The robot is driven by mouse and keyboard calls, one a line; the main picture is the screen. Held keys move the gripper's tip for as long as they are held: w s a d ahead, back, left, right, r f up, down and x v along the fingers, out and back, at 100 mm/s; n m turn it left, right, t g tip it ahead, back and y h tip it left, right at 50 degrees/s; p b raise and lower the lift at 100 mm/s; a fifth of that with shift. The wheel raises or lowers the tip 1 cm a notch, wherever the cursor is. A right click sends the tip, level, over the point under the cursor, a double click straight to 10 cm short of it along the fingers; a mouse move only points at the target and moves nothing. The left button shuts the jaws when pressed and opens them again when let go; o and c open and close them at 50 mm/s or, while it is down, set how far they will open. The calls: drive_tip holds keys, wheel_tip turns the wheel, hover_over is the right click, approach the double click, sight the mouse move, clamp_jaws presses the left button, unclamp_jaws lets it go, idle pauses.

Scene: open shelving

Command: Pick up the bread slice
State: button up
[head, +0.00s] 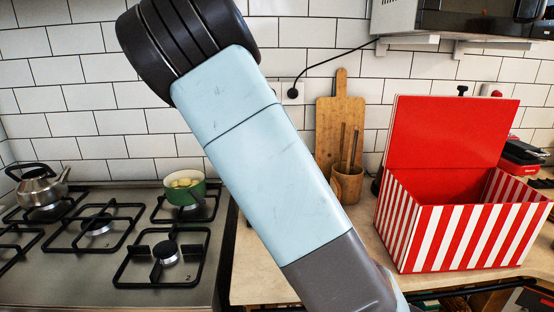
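I cannot make out a bread slice in the head view. My arm crosses the middle of the picture, from the top left down to the lower right, and hides part of the counter and wall behind it. My gripper is not in view. The inside floor of the open red-and-white striped box (464,238) on the right of the counter is hidden by its front wall.
A gas stove (60,275) on the left holds a metal kettle (40,188) and a green pot (184,192) with yellowish contents. On the wooden counter (262,290) stand a cutting board (328,125) and a utensil cup (347,185). A microwave (470,18) hangs above.

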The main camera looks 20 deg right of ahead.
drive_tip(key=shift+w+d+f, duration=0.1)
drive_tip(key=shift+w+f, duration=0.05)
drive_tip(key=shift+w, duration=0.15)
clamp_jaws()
